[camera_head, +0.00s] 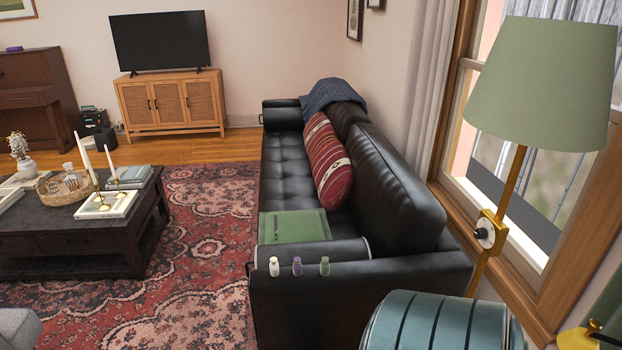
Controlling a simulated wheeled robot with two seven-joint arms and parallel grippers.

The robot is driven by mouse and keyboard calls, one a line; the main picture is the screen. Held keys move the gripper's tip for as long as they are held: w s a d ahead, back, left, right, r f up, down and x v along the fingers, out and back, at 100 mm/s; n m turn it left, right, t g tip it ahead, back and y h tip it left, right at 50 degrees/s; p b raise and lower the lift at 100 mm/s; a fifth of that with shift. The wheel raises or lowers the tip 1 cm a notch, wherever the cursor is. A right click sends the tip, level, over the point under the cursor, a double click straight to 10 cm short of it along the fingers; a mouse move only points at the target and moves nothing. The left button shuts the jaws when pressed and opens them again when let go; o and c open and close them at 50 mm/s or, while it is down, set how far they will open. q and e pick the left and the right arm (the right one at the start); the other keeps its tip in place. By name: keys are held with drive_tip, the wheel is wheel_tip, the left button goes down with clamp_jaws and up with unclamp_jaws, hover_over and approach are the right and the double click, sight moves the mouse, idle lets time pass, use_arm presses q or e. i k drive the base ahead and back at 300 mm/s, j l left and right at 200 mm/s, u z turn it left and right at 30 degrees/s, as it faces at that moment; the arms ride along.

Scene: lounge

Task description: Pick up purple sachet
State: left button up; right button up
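A small purple item (297,266) stands on the near armrest of the black leather sofa (340,305). It looks like a small pouch or bottle with a pale top; it is too small to tell which. A similar white item (274,267) stands to its left and a green one (325,266) to its right, each slightly apart from it. Another small purple thing (12,49) lies on the brown piano at the far left; its kind cannot be told. Neither of my grippers shows in the head view.
A teal striped cylindrical piece (440,325) and a floor lamp (540,80) stand at the right, near the sofa. A dark coffee table (80,240) with candles and a basket is at the left. The patterned rug (200,270) between table and sofa is clear.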

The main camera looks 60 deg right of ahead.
sight(297, 267)
drive_tip(key=k+j+z, duration=0.1)
drive_tip(key=z, duration=1.7)
